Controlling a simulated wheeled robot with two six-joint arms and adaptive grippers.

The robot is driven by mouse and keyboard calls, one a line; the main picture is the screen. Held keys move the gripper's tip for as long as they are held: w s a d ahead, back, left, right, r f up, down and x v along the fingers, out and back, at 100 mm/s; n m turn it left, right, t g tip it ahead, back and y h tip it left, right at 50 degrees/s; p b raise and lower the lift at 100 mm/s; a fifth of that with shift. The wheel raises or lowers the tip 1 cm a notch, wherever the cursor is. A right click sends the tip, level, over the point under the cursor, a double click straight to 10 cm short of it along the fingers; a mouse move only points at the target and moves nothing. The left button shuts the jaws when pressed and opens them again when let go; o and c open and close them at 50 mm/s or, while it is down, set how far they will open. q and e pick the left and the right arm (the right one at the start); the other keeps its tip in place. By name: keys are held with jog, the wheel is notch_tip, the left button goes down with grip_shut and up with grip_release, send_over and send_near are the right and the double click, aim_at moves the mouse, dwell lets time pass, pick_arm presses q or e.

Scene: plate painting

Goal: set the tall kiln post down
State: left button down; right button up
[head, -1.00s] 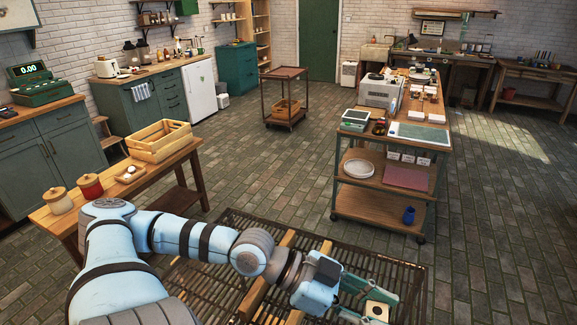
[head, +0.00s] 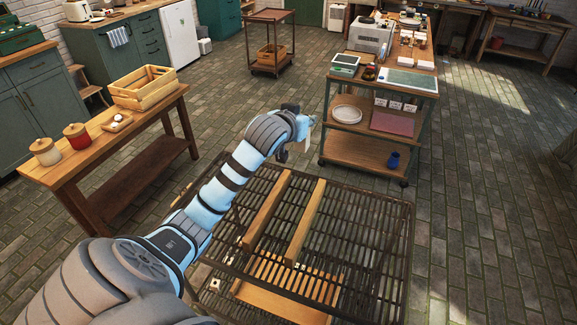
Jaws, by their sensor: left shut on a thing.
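My left gripper (head: 297,146) reaches out past the far side of the metal rack (head: 350,220), near the shelf cart. It is turned mostly away, and its wrist covers much of the fingers. It is shut on the tall kiln post, which is hardly visible behind the gripper; a second ago its pale square end with a dark hole showed between the fingers. Whether the post touches anything cannot be told. My right gripper is out of view.
Two long wooden bars (head: 306,222) lie across the rack's top grate, with a board (head: 282,303) lower down. The shelf cart (head: 365,150) stands beyond, with a plate and a blue jar. A wooden bench (head: 160,115) with a crate and jars is at left. The floor at right is clear.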

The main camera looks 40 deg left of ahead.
pick_arm(q)
notch_tip(320, 180, down, 20)
jog(key=b, duration=0.3)
jog(key=shift+w+r, duration=0.1)
jog(key=shift+w, duration=0.05)
jog(key=c, duration=1.2)
grip_release()
jog(key=p+v, duration=0.2)
jog(key=v, duration=1)
jog(key=shift+r, duration=0.1)
